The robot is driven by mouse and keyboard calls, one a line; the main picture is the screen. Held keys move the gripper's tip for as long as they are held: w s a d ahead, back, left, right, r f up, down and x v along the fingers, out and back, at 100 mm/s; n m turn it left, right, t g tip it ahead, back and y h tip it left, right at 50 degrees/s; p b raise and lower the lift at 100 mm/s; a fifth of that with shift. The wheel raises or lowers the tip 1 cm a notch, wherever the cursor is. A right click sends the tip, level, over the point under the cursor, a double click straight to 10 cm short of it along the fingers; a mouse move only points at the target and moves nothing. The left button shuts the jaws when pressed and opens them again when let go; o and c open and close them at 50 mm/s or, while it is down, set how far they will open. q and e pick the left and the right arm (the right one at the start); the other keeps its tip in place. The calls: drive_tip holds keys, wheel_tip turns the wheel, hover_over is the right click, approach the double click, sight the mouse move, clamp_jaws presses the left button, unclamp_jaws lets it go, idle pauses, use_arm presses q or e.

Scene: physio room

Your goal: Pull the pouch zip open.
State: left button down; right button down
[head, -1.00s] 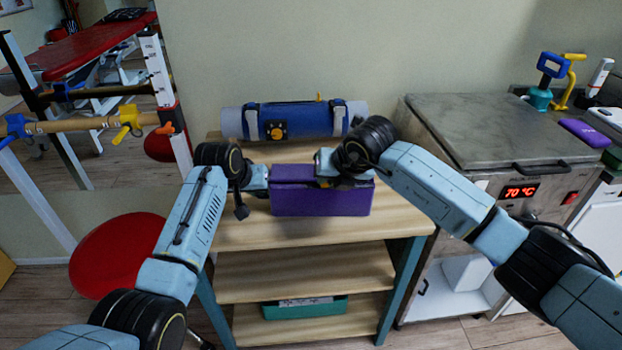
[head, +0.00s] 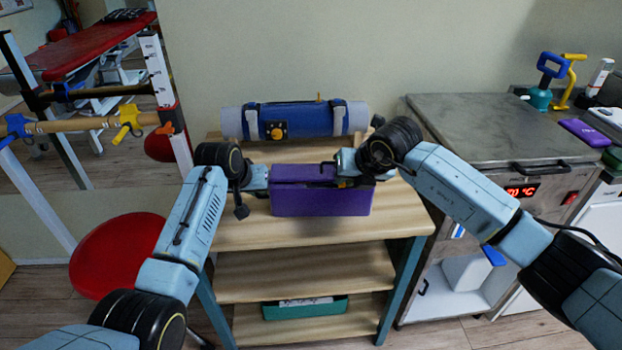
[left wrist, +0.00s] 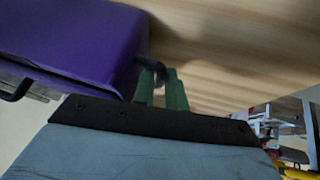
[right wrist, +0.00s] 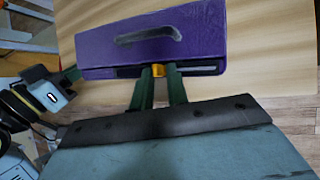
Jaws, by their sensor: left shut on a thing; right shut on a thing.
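The purple pouch (head: 320,201) stands on the top of the wooden shelf unit. My left gripper (head: 268,178) is at the pouch's left end. In the left wrist view its green fingers (left wrist: 161,90) are shut on a dark loop at the end of the pouch (left wrist: 75,40). My right gripper (head: 338,180) is over the right part of the pouch's top. In the right wrist view its fingers (right wrist: 159,78) are shut on the yellow zip pull (right wrist: 158,69), beside a dark slot along the pouch (right wrist: 150,40). In the head view the pull is hidden.
A blue rolled bundle (head: 300,120) lies behind the pouch against the wall. A steel heater cabinet (head: 485,125) stands to the right. A red stool (head: 118,255) stands at left. Bare wooden top (head: 240,232) shows in front of the pouch.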

use_arm(q)
drive_tip(key=shift+s+f, duration=0.1)
drive_tip(key=shift+f, duration=0.2)
use_arm(e)
drive_tip(key=shift+d, duration=2.75)
drive_tip(key=c, duration=1.4)
unclamp_jaws()
drive_tip(key=shift+o, duration=0.2)
wheel_tip(320, 180, up, 8)
use_arm(q)
drive_tip(key=c, duration=1.5)
unclamp_jaws()
drive_tip(key=shift+a, duration=0.1)
